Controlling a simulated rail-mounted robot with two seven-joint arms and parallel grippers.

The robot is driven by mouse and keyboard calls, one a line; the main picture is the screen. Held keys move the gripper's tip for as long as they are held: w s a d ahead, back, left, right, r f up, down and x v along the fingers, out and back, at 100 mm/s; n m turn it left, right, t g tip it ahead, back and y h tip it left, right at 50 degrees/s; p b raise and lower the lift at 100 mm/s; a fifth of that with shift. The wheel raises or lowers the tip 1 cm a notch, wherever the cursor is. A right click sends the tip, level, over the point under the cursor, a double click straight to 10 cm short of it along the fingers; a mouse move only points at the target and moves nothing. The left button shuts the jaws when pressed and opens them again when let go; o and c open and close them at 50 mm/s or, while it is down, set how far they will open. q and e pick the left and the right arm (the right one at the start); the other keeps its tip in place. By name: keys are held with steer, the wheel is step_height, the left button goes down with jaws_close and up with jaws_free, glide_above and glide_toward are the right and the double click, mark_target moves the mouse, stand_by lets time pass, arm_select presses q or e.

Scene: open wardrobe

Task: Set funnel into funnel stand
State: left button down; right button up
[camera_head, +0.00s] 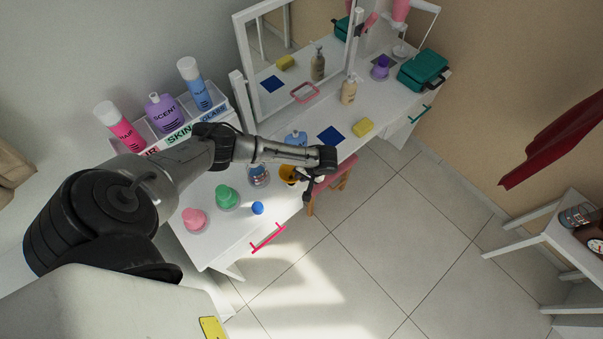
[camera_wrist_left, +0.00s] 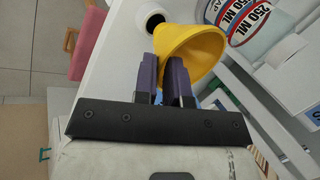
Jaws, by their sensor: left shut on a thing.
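A yellow funnel (camera_wrist_left: 205,50) is held between the purple fingers of my left gripper (camera_wrist_left: 163,68), which is shut on it. In the head view the funnel (camera_head: 287,174) is partly hidden by my left gripper (camera_head: 312,184), near the table's front edge. A round white piece with a dark opening (camera_wrist_left: 150,16) is close to the funnel in the wrist view; I cannot tell if it is the funnel stand. A clear jar (camera_head: 259,176) stands left of the funnel in the head view. My right gripper is not in view.
Green (camera_head: 227,197) and pink (camera_head: 194,218) rounded items and a blue ball (camera_head: 257,208) are on the white table to the left. A yellow sponge (camera_head: 363,128) and pump bottle (camera_head: 348,90) are to the right. A pink stool (camera_head: 336,181) is by the front edge.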

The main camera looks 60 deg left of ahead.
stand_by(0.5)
arm_select(q)
steer(key=shift+p, duration=0.4)
stand_by(0.3)
steer(key=shift+p, duration=0.4)
steer(key=shift+f, duration=0.5)
stand_by(0.6)
steer(key=shift+f+b, duration=0.75)
steer(key=shift+f, duration=0.25)
steer(key=c, duration=1.1)
jaws_free()
